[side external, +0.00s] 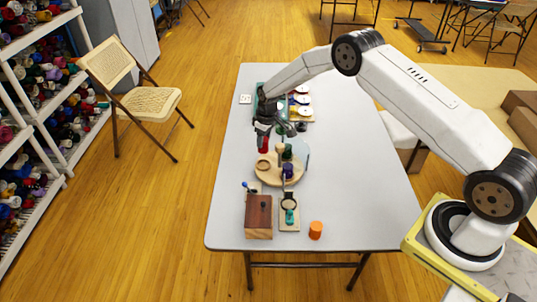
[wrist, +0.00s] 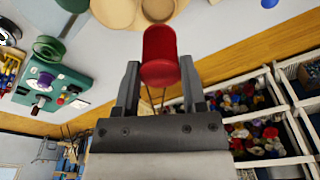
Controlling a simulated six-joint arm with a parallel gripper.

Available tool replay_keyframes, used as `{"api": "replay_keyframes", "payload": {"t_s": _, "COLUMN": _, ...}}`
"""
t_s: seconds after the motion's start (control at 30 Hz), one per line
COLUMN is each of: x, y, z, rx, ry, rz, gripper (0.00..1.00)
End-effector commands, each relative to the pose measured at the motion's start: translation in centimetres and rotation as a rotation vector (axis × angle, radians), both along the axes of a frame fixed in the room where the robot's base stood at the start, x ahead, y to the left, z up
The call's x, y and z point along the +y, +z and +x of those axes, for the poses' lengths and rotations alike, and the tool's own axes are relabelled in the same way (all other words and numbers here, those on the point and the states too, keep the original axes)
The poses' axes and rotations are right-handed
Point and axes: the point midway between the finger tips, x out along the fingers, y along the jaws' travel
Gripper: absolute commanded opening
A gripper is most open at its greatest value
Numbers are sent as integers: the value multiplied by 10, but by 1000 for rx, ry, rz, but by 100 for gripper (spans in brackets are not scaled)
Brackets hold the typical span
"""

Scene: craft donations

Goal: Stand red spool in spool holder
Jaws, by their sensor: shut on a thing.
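The red spool (side external: 263,146) is held in my gripper (side external: 264,132), above the back left of a round wooden base. In the wrist view the red spool (wrist: 160,52) sits between the two fingers of my gripper (wrist: 160,72), which is shut on it. The round wooden base, apparently the spool holder (side external: 270,179), has an open wooden ring-shaped cup (side external: 263,163) at its left. A purple spool (side external: 288,171) and a green one (side external: 287,152) stand on its right side. In the wrist view, wooden round parts (wrist: 116,12) show at the top edge, partly cut off.
A wooden box (side external: 259,222), a small board with a black ring and teal piece (side external: 289,217), and an orange cylinder (side external: 315,230) stand near the front. A green board (wrist: 62,84) with knobs lies behind. The right side of the table (side external: 360,190) is clear.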

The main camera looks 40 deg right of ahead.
Motion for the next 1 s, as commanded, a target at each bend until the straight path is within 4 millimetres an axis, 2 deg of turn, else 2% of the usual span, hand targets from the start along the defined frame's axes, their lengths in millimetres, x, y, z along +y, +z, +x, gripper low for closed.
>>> {"api": "replay_keyframes", "payload": {"t_s": 0.27, "x": 0, "y": 19, "z": 1, "rx": -3, "ry": 0, "rz": 0, "gripper": 15}}
{"api": "replay_keyframes", "payload": {"t_s": 0.47, "x": 0, "y": 56, "z": 0, "rx": -3, "ry": 0, "rz": 0, "gripper": 15}}
{"api": "replay_keyframes", "payload": {"t_s": 0.53, "x": 5, "y": 50, "z": -11, "rx": 2, "ry": 1, "rz": 1, "gripper": 15}}
{"api": "replay_keyframes", "payload": {"t_s": 1.0, "x": 31, "y": 48, "z": -78, "rx": 0, "ry": 2, "rz": 4, "gripper": 15}}
